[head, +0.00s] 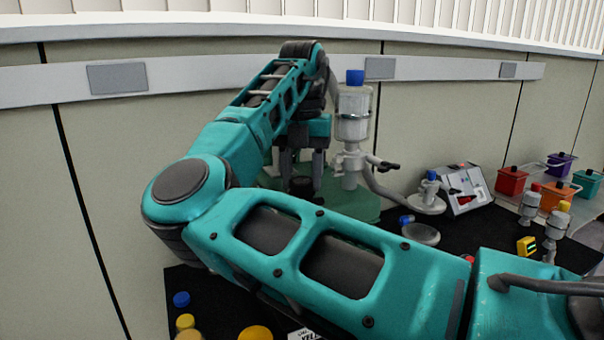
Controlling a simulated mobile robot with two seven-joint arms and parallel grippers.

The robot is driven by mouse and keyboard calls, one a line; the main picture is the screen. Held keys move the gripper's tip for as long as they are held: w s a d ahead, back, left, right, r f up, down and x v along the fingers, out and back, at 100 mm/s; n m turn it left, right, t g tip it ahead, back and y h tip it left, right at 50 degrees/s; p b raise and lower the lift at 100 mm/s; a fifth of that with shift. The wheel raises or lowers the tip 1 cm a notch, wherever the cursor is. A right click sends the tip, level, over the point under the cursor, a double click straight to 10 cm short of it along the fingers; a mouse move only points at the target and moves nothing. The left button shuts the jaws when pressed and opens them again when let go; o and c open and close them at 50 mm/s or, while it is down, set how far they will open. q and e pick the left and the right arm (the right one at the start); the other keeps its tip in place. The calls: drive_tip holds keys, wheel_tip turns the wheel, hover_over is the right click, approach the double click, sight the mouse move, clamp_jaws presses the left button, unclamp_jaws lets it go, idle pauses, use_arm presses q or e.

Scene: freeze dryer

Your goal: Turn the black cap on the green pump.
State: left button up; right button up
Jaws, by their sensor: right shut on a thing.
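The green pump (358,205) stands on the black mat at the back, a flat green body partly hidden behind my right arm. Its black cap (301,186) sits low between the fingers of my right gripper (302,176). My right arm comes in from the right, bends at the left and reaches back to the pump. The gripper points down and its fingers are shut on the black cap. How far the cap has been turned cannot be told. My left gripper is not in view.
A clear vessel (354,112) with a blue cap stands by the pump, close right of my gripper. A grey hose (380,190) runs right to a blue-capped flask (428,197). Farther right are an open case (463,190), coloured boxes (512,181) and a yellow device (526,246).

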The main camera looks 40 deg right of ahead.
sight(302, 179)
drive_tip(key=o, duration=1.1)
drive_tip(key=shift+c, duration=0.2)
wheel_tip(302, 179, up, 13)
